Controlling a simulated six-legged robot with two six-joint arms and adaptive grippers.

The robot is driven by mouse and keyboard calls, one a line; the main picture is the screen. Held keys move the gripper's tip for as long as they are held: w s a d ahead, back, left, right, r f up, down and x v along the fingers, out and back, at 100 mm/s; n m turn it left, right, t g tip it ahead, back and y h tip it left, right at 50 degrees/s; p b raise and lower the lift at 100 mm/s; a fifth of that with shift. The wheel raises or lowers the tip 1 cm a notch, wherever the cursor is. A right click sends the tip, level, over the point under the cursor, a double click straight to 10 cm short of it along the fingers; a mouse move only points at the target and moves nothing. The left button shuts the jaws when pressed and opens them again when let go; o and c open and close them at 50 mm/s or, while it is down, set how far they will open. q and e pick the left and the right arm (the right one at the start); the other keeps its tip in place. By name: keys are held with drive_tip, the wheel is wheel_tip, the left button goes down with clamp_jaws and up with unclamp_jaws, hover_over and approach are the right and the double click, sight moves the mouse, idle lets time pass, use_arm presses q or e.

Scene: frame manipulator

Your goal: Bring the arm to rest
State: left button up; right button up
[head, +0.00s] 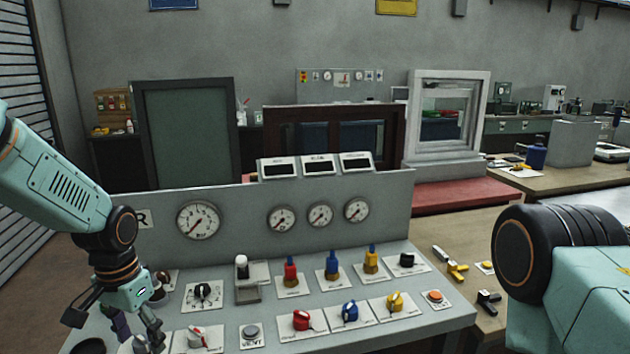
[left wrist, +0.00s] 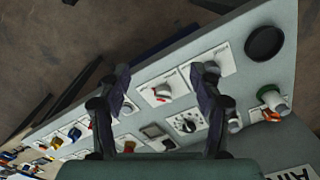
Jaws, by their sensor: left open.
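My left arm (head: 65,190) comes in from the left in the head view, teal with black joints. My left gripper (head: 138,328) hangs low over the left end of the grey control panel (head: 225,258). In the left wrist view my left gripper (left wrist: 160,80) has its dark fingers spread wide, with nothing between them but the panel below. I cannot tell whether a fingertip touches the panel. My right arm (head: 575,275) shows at the lower right of the head view; its gripper is out of the frame.
The panel carries knobs, including a red knob (head: 302,320), a blue knob (head: 350,312) and a yellow knob (head: 395,301), below several gauges. Yellow-handled tools (head: 452,265) lie on the bench at right. Framed panes stand behind.

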use_arm(q)
drive_tip(key=s+d+f+n+t+h+b, duration=0.1)
drive_tip(key=s+d+f+n+t+b, duration=0.15)
drive_tip(key=f, duration=0.55)
drive_tip(key=s+d+f+n+t+b, duration=0.1)
drive_tip(key=s+d+f+t+b, duration=0.2)
drive_tip(key=f, duration=0.5)
drive_tip(key=s+d+f+g+b, duration=0.1)
drive_tip(key=s+f+b, duration=0.4)
drive_tip(key=s+f, duration=0.6)
drive_tip(key=s+d+f+g+y+b, duration=0.1)
drive_tip(key=s+f+g+b, duration=0.3)
drive_tip(key=s+f, duration=0.6)
drive_tip(key=s+b, duration=0.2)
drive_tip(key=s, duration=0.3)
drive_tip(key=shift+s+d+f, duration=0.15)
drive_tip(key=shift+s+f, duration=0.25)
drive_tip(key=shift+s+n+g, duration=0.1)
drive_tip(key=shift+n+g, duration=0.15)
